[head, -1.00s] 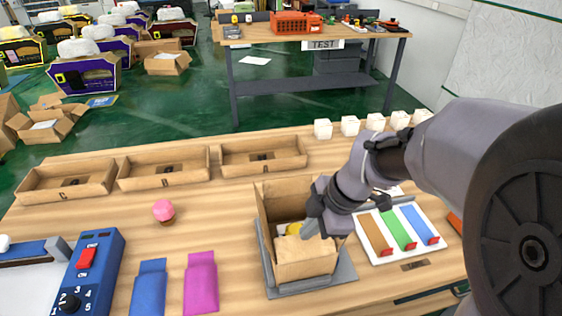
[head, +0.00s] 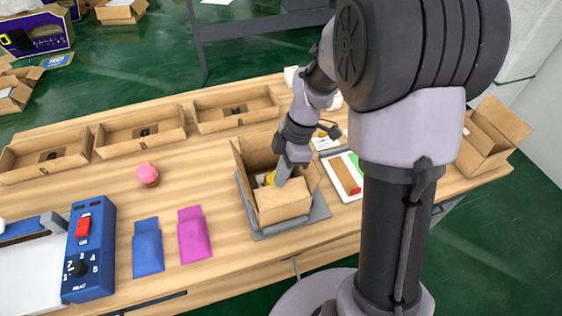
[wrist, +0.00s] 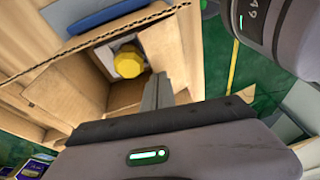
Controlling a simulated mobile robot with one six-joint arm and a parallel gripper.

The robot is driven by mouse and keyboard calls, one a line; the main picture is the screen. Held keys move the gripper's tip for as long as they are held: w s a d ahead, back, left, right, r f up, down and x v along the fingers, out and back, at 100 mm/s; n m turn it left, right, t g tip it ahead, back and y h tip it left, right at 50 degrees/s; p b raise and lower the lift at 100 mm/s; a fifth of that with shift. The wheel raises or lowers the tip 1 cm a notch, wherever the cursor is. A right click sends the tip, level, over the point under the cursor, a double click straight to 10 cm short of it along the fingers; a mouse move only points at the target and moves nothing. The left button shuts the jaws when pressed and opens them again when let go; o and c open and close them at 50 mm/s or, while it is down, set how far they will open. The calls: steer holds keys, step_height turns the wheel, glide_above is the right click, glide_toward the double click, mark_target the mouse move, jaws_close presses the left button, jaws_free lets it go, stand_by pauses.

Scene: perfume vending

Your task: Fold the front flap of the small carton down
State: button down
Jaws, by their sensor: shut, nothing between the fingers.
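The small brown carton (head: 243,172) stands upright on a grey base plate (head: 318,208) on the wooden table. Its back and side walls or flaps stand up, and its top is open at the back. The front flap (head: 283,197) is a pale panel leaning inward over the front part of the opening. A yellow cap (head: 269,179) shows inside; it also shows in the wrist view (wrist: 128,62). My gripper (head: 282,177) is shut and empty, pointing down at the flap's inner edge. I cannot tell whether it touches. Its fingers also show in the wrist view (wrist: 158,92).
Three shallow trays stand along the back, one of them the right tray (head: 238,112). A pink-topped cupcake (head: 148,174), blue pouch (head: 147,247), magenta pouch (head: 194,235) and blue switch box (head: 91,250) lie left. A white board with coloured strips (head: 347,173) lies close right.

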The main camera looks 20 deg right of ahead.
steer(key=shift+w+f+g+p, duration=0.95)
steer(key=shift+g+p, duration=0.35)
steer(key=shift+p, duration=0.9)
steer(key=shift+f, duration=0.15)
steer(key=shift+s, duration=0.15)
